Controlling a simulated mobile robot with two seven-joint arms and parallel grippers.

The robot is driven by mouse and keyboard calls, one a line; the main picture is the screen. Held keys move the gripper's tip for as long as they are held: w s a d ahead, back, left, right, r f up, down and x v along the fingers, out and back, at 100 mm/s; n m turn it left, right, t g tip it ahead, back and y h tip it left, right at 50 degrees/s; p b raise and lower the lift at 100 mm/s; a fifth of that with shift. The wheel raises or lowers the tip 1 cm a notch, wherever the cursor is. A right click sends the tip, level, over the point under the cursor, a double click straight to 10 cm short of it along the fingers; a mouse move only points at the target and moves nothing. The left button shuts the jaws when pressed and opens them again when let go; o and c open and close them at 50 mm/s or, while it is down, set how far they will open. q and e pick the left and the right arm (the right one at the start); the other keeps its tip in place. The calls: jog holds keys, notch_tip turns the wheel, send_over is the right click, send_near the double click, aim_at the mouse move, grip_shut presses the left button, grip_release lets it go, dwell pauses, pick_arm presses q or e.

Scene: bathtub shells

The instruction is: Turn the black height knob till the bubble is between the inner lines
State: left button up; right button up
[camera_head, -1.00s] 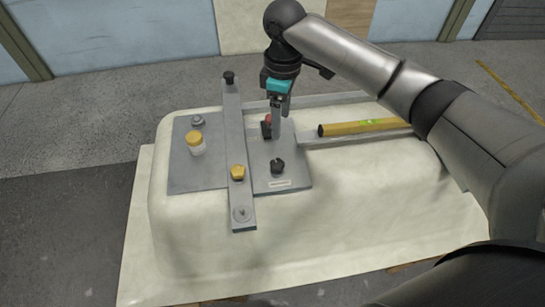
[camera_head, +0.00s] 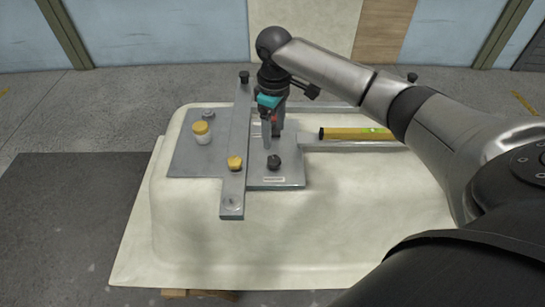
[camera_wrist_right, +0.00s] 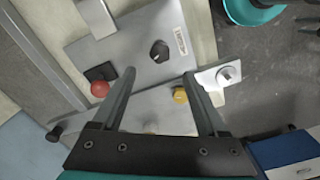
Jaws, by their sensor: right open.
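The black height knob (camera_head: 274,162) stands on the grey plate (camera_head: 290,181), near its front edge by a small white label. It also shows in the right wrist view (camera_wrist_right: 159,51), ahead of the fingertips. My right gripper (camera_head: 272,140) is open and empty above the plate, just behind the knob and apart from it. Its two fingers (camera_wrist_right: 159,76) show spread in the wrist view. The yellow level (camera_head: 350,134) lies on a grey bar to the right, with a green vial (camera_head: 376,130). The bubble and lines are too small to read. My left gripper is out of view.
A red knob (camera_wrist_right: 99,89) is beside one finger in the wrist view. A yellow knob (camera_head: 235,163) sits on the long grey crossbar (camera_head: 232,190). A yellow-lidded jar (camera_head: 201,133) stands at left. All rest on the cream tub shell (camera_head: 200,235).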

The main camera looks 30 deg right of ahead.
aim_at(274, 159)
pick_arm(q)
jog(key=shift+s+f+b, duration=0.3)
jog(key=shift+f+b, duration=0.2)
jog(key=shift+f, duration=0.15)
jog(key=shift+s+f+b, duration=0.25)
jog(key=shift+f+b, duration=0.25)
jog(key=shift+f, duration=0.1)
pick_arm(e)
notch_tip(274, 159, down, 10)
jog(key=shift+r, duration=0.15)
jog(key=shift+c, duration=0.2)
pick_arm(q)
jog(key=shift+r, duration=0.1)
pick_arm(e)
grip_shut()
